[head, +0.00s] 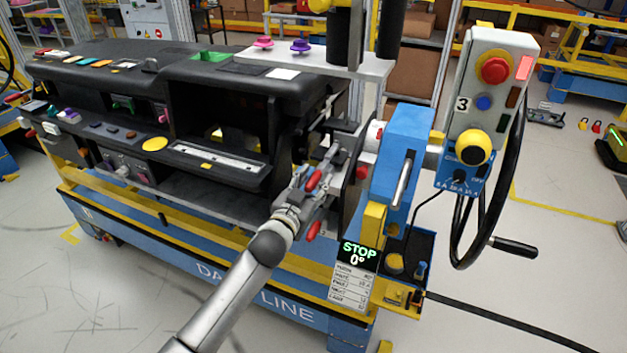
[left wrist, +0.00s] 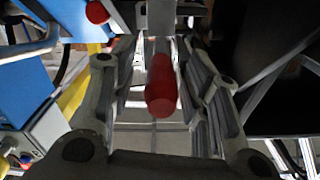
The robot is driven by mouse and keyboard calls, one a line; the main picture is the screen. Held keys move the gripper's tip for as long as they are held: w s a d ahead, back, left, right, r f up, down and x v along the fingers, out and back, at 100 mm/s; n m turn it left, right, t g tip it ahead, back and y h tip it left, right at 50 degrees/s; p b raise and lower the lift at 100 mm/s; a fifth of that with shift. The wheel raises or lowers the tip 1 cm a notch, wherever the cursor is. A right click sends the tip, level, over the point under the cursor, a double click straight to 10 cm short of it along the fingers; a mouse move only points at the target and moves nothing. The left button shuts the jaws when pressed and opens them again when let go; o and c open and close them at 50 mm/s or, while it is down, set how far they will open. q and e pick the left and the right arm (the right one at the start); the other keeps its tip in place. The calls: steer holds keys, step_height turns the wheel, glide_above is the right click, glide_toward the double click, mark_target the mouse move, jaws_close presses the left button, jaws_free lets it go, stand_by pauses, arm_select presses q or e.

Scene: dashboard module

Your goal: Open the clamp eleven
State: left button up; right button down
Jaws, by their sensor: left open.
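My left gripper (head: 318,178) reaches in from below at the right end of the dashboard module, close to the blue upright. It is open. In the left wrist view, a red clamp handle (left wrist: 161,88) lies between the two spread fingers of my left gripper (left wrist: 160,75), with gaps on both sides. Red handles also show in the head view, one by the fingers (head: 314,180) and one below (head: 313,231). I see no number to tell which clamp is eleven. The clamp body is mostly hidden behind my gripper. My right gripper is not in view.
The black dashboard module (head: 110,75) fills the left on a blue and yellow frame. A blue upright (head: 402,140) with a control box (head: 490,90), a black handwheel (head: 513,150) and a STOP 0° display (head: 358,253) stands right of my gripper. Another red knob (left wrist: 97,12) shows nearby.

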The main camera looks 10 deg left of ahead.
arm_select(q)
steer(key=shift+w, duration=0.25)
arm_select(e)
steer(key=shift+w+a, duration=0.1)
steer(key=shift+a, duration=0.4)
arm_select(q)
steer(key=shift+c, duration=0.3)
jaws_close()
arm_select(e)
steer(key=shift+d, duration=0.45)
